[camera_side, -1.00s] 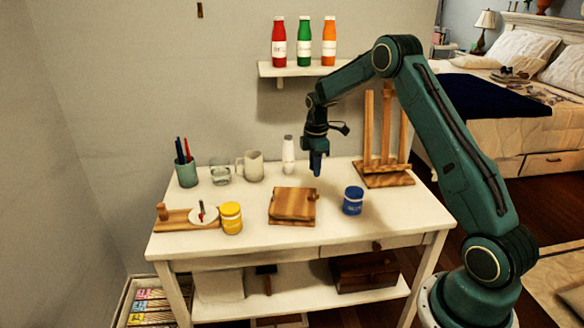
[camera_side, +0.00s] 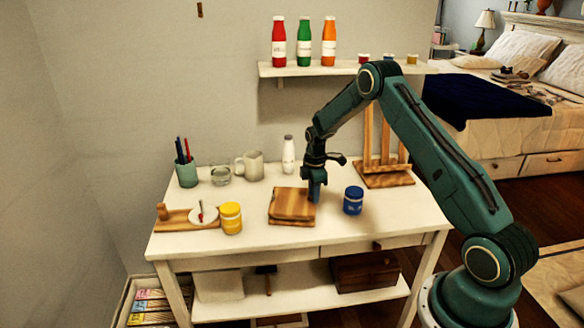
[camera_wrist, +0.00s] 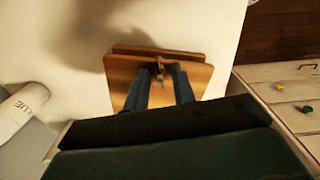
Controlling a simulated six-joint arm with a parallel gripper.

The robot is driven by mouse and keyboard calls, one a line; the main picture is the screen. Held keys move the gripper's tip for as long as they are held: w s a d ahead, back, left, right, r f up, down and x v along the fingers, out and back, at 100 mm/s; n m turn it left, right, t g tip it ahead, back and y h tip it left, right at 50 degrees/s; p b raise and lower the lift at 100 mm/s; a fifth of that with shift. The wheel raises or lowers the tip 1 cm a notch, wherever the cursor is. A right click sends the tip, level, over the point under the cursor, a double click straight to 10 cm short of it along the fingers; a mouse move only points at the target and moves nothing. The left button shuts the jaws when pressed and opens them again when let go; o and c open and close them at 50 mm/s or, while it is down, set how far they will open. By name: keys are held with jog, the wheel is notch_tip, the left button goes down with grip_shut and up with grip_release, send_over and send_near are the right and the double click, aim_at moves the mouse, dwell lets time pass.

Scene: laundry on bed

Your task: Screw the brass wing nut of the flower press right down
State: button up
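The flower press (camera_side: 290,207) is a wooden block of boards lying on the white table, and it also shows in the wrist view (camera_wrist: 118,72). The brass wing nut (camera_wrist: 159,71) stands at the press's edge in the wrist view; in the side view I cannot make it out. My gripper (camera_side: 316,195) is low at the right edge of the press and points down. In the wrist view its two blue fingers (camera_wrist: 159,82) are apart, with the wing nut showing in the gap near their tips. I see no contact between fingers and nut.
A blue jar (camera_side: 353,201) stands close to the right of my gripper. A yellow jar (camera_side: 231,218) and a wooden board (camera_side: 177,220) are to the left. A mug (camera_side: 251,166), white bottle (camera_side: 288,155) and wooden easel-like stand (camera_side: 384,181) are behind.

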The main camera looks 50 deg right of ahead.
grip_shut()
jog(key=shift+m, duration=0.4)
